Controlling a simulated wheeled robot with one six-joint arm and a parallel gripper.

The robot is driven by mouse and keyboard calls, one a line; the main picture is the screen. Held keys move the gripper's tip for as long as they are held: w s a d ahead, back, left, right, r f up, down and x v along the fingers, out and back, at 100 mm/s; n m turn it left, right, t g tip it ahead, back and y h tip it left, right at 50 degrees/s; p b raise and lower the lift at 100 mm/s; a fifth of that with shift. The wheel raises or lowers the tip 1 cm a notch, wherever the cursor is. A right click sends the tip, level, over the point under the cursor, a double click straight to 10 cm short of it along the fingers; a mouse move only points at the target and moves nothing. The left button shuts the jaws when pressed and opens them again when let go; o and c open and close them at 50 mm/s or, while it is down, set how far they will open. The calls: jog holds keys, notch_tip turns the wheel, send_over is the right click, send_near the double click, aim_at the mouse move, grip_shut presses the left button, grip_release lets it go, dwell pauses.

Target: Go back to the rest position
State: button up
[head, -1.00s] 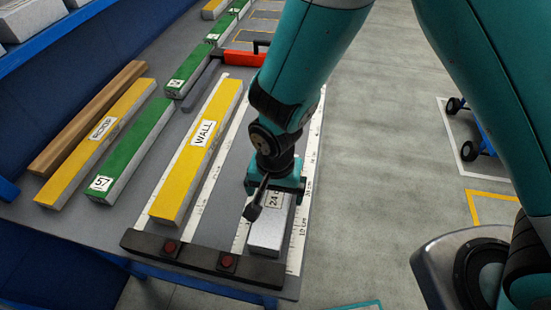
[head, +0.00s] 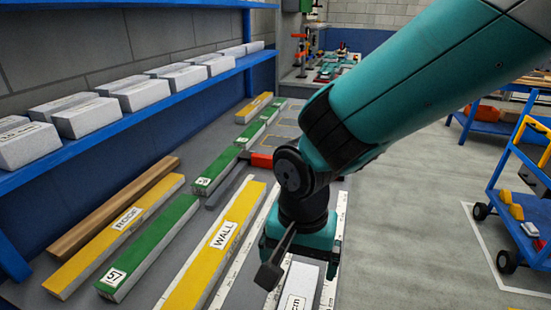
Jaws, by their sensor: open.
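In the head view my gripper (head: 290,262) hangs from my teal arm over the right side of the workbench (head: 205,222). One dark finger shows at its left, and its jaws are open. A pale block with a "cm" label (head: 299,284) lies just below and in front of it on the bench. My wrist partly hides the block's far end, and I cannot tell whether the fingers touch it. The yellow WALL panel (head: 207,262) lies to the left of my gripper.
A yellow ROOF panel (head: 100,246), a green panel (head: 150,245) and a brown bar (head: 110,212) lie at left. Pale blocks (head: 90,118) line the blue shelf (head: 150,95). A blue cart (head: 525,205) stands at right. The floor (head: 410,230) between is clear.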

jog(key=s+d+r+n+y, duration=0.4)
jog(key=s+d+r+n, duration=0.5)
jog(key=s+r+n, duration=0.1)
jog(key=shift+s+d+r+n, duration=0.15)
jog(key=shift+d+r+n, duration=0.25)
jog(key=shift+r+n, duration=0.1)
